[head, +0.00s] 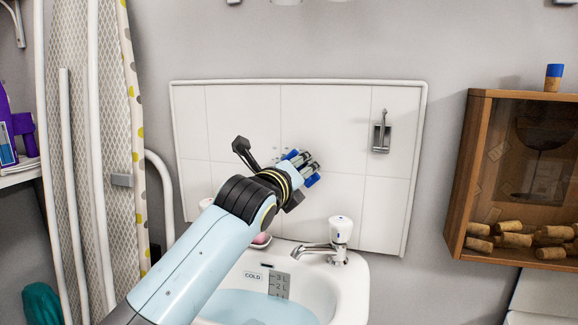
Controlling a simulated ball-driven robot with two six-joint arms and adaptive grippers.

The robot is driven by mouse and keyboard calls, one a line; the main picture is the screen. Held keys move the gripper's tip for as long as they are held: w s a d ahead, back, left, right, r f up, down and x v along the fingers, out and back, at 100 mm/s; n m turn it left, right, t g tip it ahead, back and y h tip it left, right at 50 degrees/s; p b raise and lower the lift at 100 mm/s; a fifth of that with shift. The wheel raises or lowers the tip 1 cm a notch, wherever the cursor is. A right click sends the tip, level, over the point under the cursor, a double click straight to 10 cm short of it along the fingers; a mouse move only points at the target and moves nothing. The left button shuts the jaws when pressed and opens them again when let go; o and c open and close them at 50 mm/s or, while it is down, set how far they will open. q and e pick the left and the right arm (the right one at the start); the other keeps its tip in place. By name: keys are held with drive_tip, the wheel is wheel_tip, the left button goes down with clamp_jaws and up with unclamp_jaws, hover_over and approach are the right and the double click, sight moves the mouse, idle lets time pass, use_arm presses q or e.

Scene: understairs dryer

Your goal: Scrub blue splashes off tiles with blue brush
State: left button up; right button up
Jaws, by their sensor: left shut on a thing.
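The white tiles (330,120) form a framed panel on the wall above the basin. My left gripper (306,168) is in front of the middle of the panel, shut on the blue brush (312,180). Blue parts of the brush show on both sides of the fingers; the rest is hidden by them. A few small, faint blue splashes (277,156) show on the tiles just left of the fingers. My gripper and arm hide part of the tiles. I cannot tell whether the brush touches them. My right gripper is out of view.
A white basin (350,290) holding bluish water is below, with a tap (340,235) at its right. A metal holder (381,135) is fixed on the right tiles. A wooden cork box (480,120) is at right, an ironing board (131,110) at left.

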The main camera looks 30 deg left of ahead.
use_arm(q)
drive_tip(key=shift+r+p, duration=0.1)
drive_tip(key=shift+p, duration=0.5)
drive_tip(key=shift+s+a+p, duration=0.25)
drive_tip(key=shift+a+p, duration=0.35)
drive_tip(key=shift+a, duration=0.35)
drive_tip(key=shift+s+a+p, duration=0.2)
drive_tip(key=shift+a+p, duration=0.15)
drive_tip(key=shift+a, duration=0.5)
